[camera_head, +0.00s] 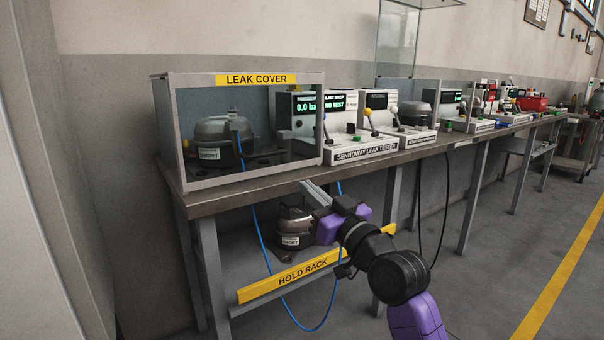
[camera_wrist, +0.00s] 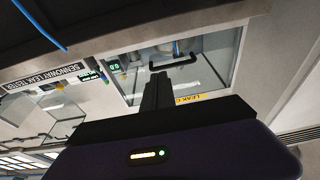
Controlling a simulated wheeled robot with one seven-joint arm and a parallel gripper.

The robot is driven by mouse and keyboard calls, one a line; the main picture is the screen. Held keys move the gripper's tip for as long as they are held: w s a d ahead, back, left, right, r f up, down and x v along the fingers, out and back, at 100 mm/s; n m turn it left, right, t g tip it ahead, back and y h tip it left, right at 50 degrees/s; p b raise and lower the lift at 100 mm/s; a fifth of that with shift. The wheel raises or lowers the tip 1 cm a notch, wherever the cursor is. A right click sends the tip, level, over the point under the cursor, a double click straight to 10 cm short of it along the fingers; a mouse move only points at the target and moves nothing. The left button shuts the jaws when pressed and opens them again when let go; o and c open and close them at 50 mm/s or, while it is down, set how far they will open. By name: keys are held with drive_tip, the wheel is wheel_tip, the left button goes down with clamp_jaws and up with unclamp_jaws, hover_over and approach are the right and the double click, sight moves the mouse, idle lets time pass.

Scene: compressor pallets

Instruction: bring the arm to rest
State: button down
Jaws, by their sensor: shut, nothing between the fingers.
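My gripper (camera_head: 316,193) is shut and empty in front of the bench edge, just below the tabletop, in the head view. In the wrist view its closed fingers (camera_wrist: 157,88) point toward the leak cover (camera_wrist: 238,62). My arm is partly stretched out from the lower right, with black and purple links. The fingers look apart from the bench and the cover, though the exact gap cannot be told.
The leak cover (camera_head: 255,79) encloses a compressor (camera_head: 213,140) on the bench (camera_head: 240,195). The leak tester (camera_head: 362,149) stands to its right. Below, the hold rack (camera_head: 300,275) bears another compressor (camera_head: 291,228), beside a hanging blue hose (camera_head: 262,232). Open floor (camera_head: 500,260) lies right.

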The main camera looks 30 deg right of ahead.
drive_tip(key=shift+s+f, duration=0.4)
drive_tip(key=shift+s, duration=0.05)
drive_tip(key=s+d+r+m+t+h, duration=0.2)
drive_tip(key=s+m+h, duration=0.1)
drive_tip(key=s+h, duration=0.15)
drive_tip(key=s+a+f+m+g+h, duration=0.1)
drive_tip(key=s+a+f, duration=0.3)
drive_tip(key=s+f, duration=0.45)
drive_tip(key=s+a+f+m+g+h, duration=0.1)
drive_tip(key=s+a+f+m+g, duration=0.1)
drive_tip(key=s+a+f, duration=0.5)
drive_tip(key=s+a+f+n+g+y, duration=0.3)
drive_tip(key=s+f, duration=0.4)
drive_tip(key=s, duration=0.6)
drive_tip(key=s+a+f+n+g+y, duration=0.2)
drive_tip(key=s+a+f+n+y, duration=0.3)
drive_tip(key=s, duration=0.8)
wheel_tip(320, 180, up, 32)
drive_tip(key=m+h+p, duration=0.1)
drive_tip(key=m+p, duration=0.1)
drive_tip(key=p, duration=3.1)
drive_tip(key=shift+d+p, duration=0.15)
drive_tip(key=shift+p, duration=0.2)
drive_tip(key=shift+w+d+r+h, duration=0.1)
drive_tip(key=shift+h, duration=0.15)
